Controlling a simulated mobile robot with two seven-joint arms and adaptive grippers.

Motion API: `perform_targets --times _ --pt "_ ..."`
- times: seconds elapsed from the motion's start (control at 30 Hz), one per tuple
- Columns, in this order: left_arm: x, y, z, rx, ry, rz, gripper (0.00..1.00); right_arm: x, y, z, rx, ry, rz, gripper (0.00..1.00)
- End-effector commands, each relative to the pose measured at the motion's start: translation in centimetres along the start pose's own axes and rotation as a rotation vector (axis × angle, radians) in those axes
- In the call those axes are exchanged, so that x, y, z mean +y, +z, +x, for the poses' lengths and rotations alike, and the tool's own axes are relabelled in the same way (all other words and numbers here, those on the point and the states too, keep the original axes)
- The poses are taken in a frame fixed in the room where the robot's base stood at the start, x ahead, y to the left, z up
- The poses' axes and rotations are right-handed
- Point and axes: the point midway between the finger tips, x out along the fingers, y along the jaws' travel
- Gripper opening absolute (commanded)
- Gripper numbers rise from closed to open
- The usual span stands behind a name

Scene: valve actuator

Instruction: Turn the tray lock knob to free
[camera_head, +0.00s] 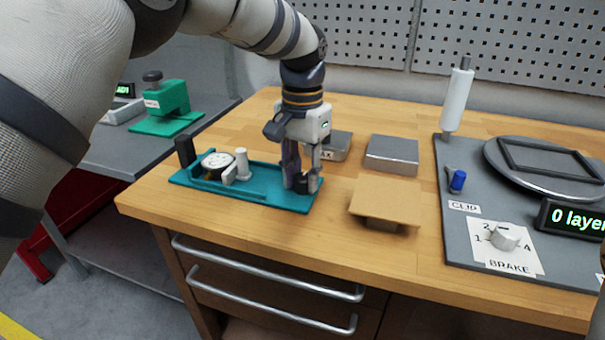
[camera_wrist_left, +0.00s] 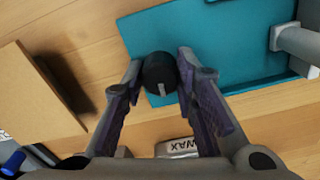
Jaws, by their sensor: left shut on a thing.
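The teal tray (camera_head: 262,193) lies on the wooden bench and carries a round dial gauge and a white post. The lock knob (camera_wrist_left: 157,70) is a short black cylinder near the tray's right end; a pale line on it points toward the bottom of the left wrist view. My left gripper (camera_head: 301,184) comes down from above and is shut on this knob, with one finger on each side, as the left wrist view also shows (camera_wrist_left: 160,76). The fingers partly hide the knob in the head view. My right gripper is not in view.
Right of the tray are a cardboard-coloured block (camera_head: 386,200) and a grey metal box (camera_head: 392,154); another box (camera_head: 337,146) stands behind my gripper. A grey panel (camera_head: 462,270) with a BRAKE dial (camera_head: 504,237) fills the right. Bare bench lies in front of the tray.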

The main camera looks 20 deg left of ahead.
Motion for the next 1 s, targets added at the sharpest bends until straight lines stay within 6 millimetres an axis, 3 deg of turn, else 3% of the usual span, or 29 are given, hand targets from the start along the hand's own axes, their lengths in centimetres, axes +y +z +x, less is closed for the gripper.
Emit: perform_targets --times 0.13,0.17,0.23,0.27,0.6,1.0 --pt "0.0 0.0 0.2 -0.003 0.001 0.001 0.00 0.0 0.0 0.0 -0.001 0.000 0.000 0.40" --pt "0.0 0.0 0.2 -0.003 0.001 0.002 0.29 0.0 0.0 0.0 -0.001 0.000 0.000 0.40" --pt "0.0 0.0 0.2 -0.003 0.001 0.002 0.45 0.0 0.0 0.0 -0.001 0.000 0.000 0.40" --pt "0.0 0.0 0.2 -0.003 0.001 0.002 0.48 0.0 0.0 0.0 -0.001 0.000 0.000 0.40" --pt "0.0 -0.1 -0.7 0.001 -0.001 0.002 0.48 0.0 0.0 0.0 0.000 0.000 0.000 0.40" --pt "0.0 -0.1 -10.2 0.002 -0.001 0.003 0.48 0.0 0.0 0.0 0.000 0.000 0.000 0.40"
